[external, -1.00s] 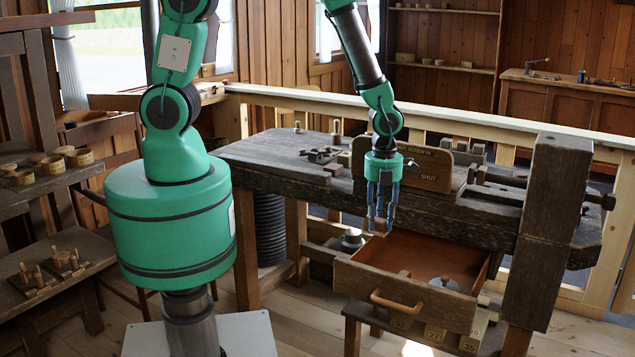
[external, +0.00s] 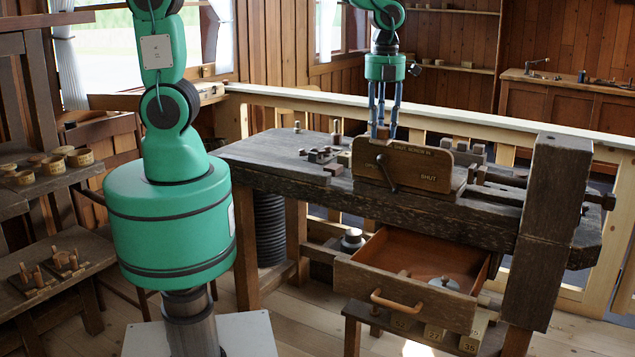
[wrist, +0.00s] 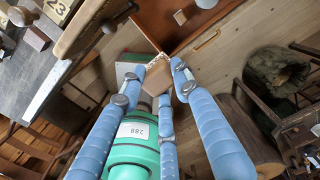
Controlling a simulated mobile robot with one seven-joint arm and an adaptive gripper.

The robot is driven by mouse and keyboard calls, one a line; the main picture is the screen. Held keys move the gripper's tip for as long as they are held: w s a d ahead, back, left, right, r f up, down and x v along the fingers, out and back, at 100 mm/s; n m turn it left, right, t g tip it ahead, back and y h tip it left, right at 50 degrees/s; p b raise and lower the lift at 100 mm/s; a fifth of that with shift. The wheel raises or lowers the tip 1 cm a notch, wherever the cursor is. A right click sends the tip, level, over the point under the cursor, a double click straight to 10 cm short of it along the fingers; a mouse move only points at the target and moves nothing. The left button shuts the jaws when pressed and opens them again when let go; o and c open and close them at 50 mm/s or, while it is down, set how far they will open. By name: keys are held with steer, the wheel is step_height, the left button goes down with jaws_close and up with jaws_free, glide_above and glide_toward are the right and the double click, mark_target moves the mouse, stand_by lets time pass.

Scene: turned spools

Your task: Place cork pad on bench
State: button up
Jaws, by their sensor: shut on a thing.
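The cork pad (wrist: 157,76) is a small tan block between my fingertips in the wrist view. My gripper (external: 384,134) is shut on it, with its blue fingers pointing down; the fingers also show in the wrist view (wrist: 163,82). In the external view the fingertips are at the top edge of the upright lettered board, and the pad does not show there. The bench (external: 262,153) is dark, worn wood, and its grey top shows at the left of the wrist view (wrist: 32,72). I cannot tell the pad's height above the bench.
The lettered board (external: 415,165) with a dark lever stands on the bench's front part. Small dark blocks (external: 320,155) lie left of it. An open drawer (external: 405,292) juts out below, with a round lidded thing (external: 444,283) inside. The bench's left end is mostly clear.

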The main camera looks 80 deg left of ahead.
steer(key=s+a+n+p, duration=0.1)
steer(key=s+a+n, duration=0.15)
steer(key=a, duration=0.75)
steer(key=s+a+n, duration=0.2)
steer(key=a+n, duration=0.1)
steer(key=a, duration=0.8)
steer(key=s+a+n+p, duration=0.1)
steer(key=s+a+n, duration=0.2)
steer(key=a, duration=0.7)
steer(key=s+a+n+p, duration=0.2)
steer(key=s+a+n, duration=0.7)
steer(key=s+a, duration=1.2)
steer(key=f, duration=0.6)
steer(key=s+d+f, duration=0.1)
steer(key=f, duration=1.1)
steer(key=shift+s+d, duration=0.2)
steer(key=shift+d, duration=0.2)
steer(key=w+a, duration=0.3)
steer(key=a, duration=0.1)
steer(key=w+a+f, duration=0.1)
steer(key=w+a, duration=0.1)
steer(key=a, duration=0.3)
steer(key=w+a+b, duration=0.1)
steer(key=w+a, duration=0.2)
steer(key=a, duration=0.1)
steer(key=shift+w+a+f, duration=0.25)
steer(key=shift+w+f, duration=0.05)
